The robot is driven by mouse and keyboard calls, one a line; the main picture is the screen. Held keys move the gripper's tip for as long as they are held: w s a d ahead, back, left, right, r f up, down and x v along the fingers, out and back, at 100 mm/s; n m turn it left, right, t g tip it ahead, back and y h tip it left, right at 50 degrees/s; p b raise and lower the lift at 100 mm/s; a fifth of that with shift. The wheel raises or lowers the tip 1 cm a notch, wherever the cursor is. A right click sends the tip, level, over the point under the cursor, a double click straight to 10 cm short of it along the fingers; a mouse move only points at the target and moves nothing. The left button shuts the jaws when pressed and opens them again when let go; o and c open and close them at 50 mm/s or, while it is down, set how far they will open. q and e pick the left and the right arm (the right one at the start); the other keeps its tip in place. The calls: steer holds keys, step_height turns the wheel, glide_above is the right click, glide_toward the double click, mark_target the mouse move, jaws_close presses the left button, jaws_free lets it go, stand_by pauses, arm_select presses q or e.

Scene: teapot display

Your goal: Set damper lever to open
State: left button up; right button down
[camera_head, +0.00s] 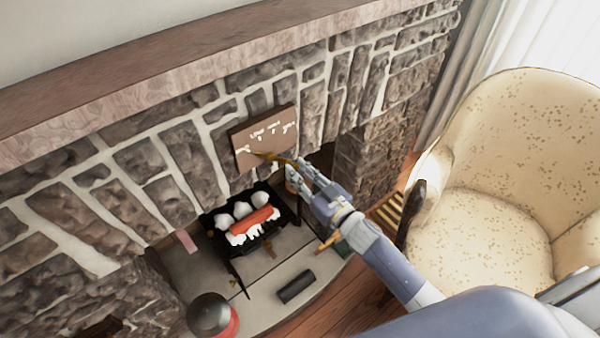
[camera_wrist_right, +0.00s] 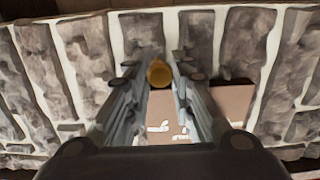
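The damper lever is a thin brass bar (camera_head: 270,155) across the front of a brown lettered plate (camera_head: 257,140) on the stone fireplace. Its rounded brass end (camera_wrist_right: 159,73) shows in the right wrist view, in the gap between my right gripper's fingers. My right gripper (camera_head: 296,167) reaches the lever's right end from the lower right. Its fingers stand on both sides of the brass end and are not fully together. I cannot tell whether they press on it. The plate's writing is too small to read. My left gripper is out of view.
A grate with red and white logs (camera_head: 243,220) stands below the plate. A dark cylinder (camera_head: 297,287) and a round dark and red object (camera_head: 213,315) are on the hearth (camera_head: 262,308). An armchair (camera_head: 490,225) stands right. The mantel (camera_head: 180,82) juts out above.

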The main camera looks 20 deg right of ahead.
stand_by(0.3)
steer(key=s+a+m+p, duration=0.3)
steer(key=a+m, duration=0.7)
steer(key=m, duration=0.8)
steer(key=shift+s+p, duration=0.35)
steer(key=shift+a, duration=0.1)
stand_by(0.4)
steer(key=c, duration=1.4)
jaws_free()
steer(key=shift+r, duration=0.1)
